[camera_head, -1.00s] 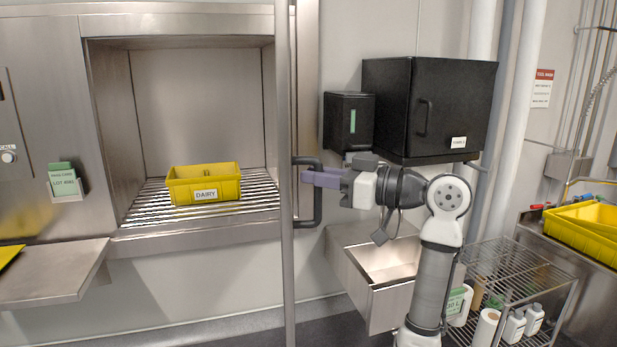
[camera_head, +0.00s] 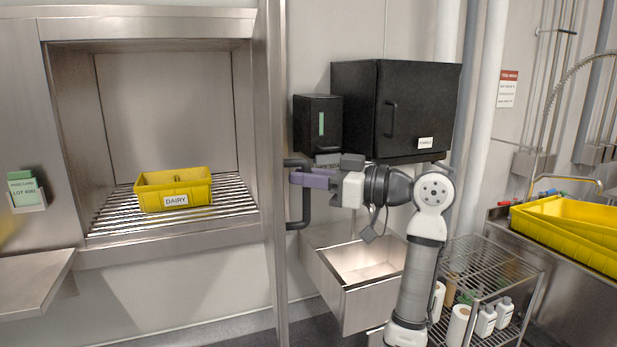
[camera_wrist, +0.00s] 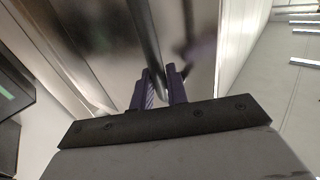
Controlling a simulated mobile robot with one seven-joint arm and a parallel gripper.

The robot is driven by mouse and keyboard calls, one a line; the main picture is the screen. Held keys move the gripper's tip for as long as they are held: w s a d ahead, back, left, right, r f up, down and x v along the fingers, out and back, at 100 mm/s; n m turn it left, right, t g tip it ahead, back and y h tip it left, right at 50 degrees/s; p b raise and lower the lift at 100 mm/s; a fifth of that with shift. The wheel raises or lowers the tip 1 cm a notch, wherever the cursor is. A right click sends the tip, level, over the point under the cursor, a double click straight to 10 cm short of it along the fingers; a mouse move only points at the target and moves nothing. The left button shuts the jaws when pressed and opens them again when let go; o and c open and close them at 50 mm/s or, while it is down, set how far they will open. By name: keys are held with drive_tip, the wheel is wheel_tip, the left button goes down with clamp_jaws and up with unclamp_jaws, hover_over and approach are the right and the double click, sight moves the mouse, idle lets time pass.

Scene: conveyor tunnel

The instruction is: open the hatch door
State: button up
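The hatch door (camera_head: 278,250) is a tall steel panel seen almost edge-on in the head view, standing out from the wall at the right of the hatch opening. Its dark bar handle (camera_head: 306,212) is on its right face. The finger contact is partly hidden.
The hatch opening holds a yellow DAIRY crate (camera_head: 150,201) on rollers (camera_head: 105,215). Right of the door are a black cabinet (camera_head: 420,105), a small black box (camera_head: 318,122), a steel basin (camera_head: 345,294) and a wire rack (camera_head: 495,265) close to my arm. A steel shelf (camera_head: 35,282) juts out at left.

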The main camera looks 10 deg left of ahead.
drive_tip(key=o, duration=0.3)
drive_tip(key=shift+w+a, duration=0.15)
drive_tip(key=shift+a, duration=0.05)
drive_tip(key=shift+d, duration=0.1)
drive_tip(key=shift+d, duration=0.1)
drive_tip(key=d+b, duration=0.1)
drive_tip(key=d, duration=0.3)
drive_tip(key=s+d+b, duration=0.1)
drive_tip(key=d, duration=0.4)
drive_tip(key=s+d+b, duration=0.1)
drive_tip(key=d+b, duration=0.1)
drive_tip(key=d, duration=0.2)
drive_tip(key=shift+d, duration=0.25)
